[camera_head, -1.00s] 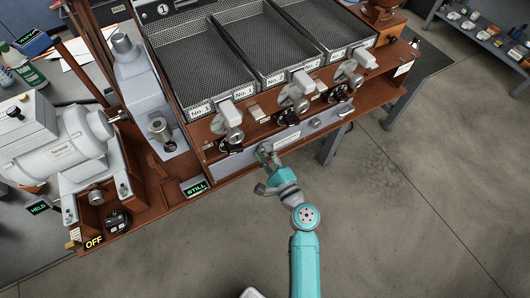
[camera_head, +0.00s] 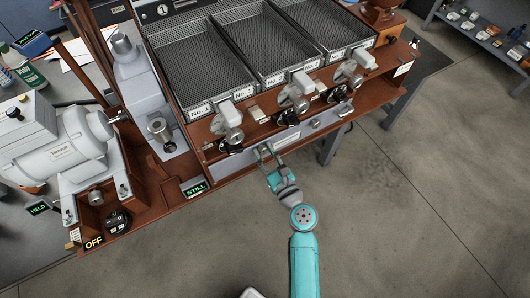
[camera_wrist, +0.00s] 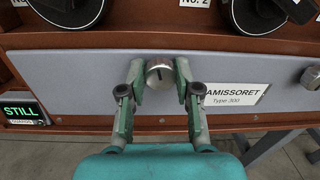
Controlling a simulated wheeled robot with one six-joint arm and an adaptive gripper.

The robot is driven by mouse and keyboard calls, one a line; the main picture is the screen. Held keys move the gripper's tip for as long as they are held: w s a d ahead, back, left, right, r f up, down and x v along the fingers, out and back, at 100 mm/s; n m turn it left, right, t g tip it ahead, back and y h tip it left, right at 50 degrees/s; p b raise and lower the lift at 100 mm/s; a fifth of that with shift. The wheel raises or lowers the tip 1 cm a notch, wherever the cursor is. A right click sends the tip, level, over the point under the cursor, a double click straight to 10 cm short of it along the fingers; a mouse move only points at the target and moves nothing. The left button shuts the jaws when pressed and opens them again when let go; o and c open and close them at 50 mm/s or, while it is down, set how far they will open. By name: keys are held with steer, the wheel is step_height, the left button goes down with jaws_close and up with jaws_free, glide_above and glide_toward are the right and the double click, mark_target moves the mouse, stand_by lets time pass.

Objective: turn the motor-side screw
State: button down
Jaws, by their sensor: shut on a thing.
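The motor-side screw (camera_wrist: 160,72) is a round silver knob on the left part of a grey front panel (camera_wrist: 80,80), with a dark, nearly upright mark on its face. My gripper (camera_wrist: 160,78) has one finger on its left and one on its right and is shut on it. In the head view my gripper (camera_head: 265,152) reaches up from below to the panel's front, left of the white nameplate; the knob is hard to make out there. A second silver knob (camera_wrist: 311,77) sits right of the nameplate (camera_wrist: 235,95), and it also shows in the head view (camera_head: 315,124).
Mesh trays (camera_head: 200,65) and several levers (camera_head: 228,122) with dark dials stand above the panel. A lit STILL sign (camera_head: 195,189) is left of it. The grey motor (camera_head: 60,150) stands further left, near an OFF sign (camera_head: 94,243). The floor below is clear.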

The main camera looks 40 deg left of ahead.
steer(key=shift+f+m, duration=0.1)
steer(key=shift+m, duration=1.2)
steer(key=c, duration=0.8)
jaws_free()
steer(key=v, duration=1.2)
